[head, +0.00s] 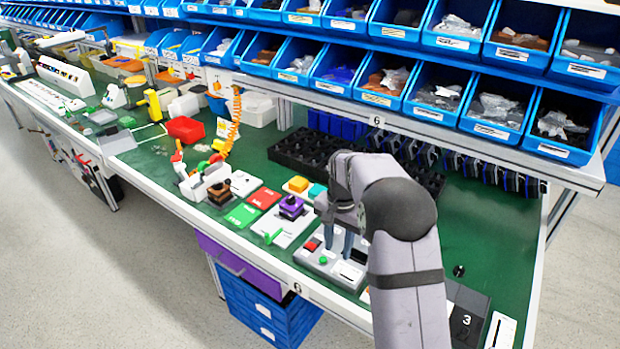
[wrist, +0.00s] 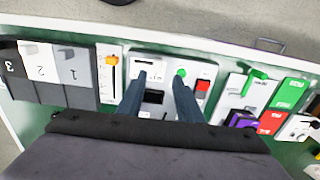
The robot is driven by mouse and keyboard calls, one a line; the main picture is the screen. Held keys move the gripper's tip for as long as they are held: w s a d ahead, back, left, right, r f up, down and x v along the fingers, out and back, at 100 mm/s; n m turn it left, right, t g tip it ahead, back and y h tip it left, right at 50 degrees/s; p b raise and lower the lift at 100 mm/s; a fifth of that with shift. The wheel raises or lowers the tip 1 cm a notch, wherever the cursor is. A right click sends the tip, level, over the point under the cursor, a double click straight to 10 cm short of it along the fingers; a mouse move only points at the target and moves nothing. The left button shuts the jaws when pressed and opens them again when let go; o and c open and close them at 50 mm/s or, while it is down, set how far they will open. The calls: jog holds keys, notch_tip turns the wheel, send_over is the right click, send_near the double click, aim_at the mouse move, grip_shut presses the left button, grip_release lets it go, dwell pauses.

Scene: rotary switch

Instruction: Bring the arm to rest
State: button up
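My gripper (head: 339,246) is over a grey control panel (head: 321,263) at the front of the green bench. In the wrist view, the two fingers of my gripper (wrist: 158,80) are spread apart with nothing held between them. The panel carries a red switch (head: 312,244) and a green button (head: 323,261). Whether the fingertips touch the panel cannot be told. A purple-and-black knob (head: 291,206) stands on a pale plate to the left.
A black tray (head: 290,152) with round holes lies behind my gripper. Blue bins (head: 440,95) fill the shelves above. Red (head: 264,198) and green (head: 242,215) pads lie to the left. Numbered grey blocks (wrist: 73,66) and an orange slider (wrist: 112,61) stand beside the panel.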

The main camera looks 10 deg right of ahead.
jog(key=s+f+n, duration=0.6)
jog(key=shift+s+a+f+g, duration=0.15)
jog(key=shift+a+g, duration=0.05)
jog(key=shift+g, duration=0.2)
jog(key=s+a+r+n+g, duration=0.1)
jog(key=s+r, duration=0.1)
jog(key=s, duration=1)
jog(key=s+a+r+n, duration=0.1)
jog(key=s+a+n, duration=0.1)
jog(key=s, duration=0.9)
jog(key=shift+t, duration=0.9)
jog(key=shift+w+a+r, duration=0.1)
jog(key=shift+w+r, duration=0.25)
jog(key=shift+r, duration=0.35)
jog(key=shift+w+d+r, duration=0.1)
jog(key=shift+w+r, duration=0.2)
jog(key=shift+r, duration=0.45)
jog(key=shift+w+a+r, duration=0.1)
jog(key=shift+w+r, duration=0.25)
jog(key=shift+r, duration=0.35)
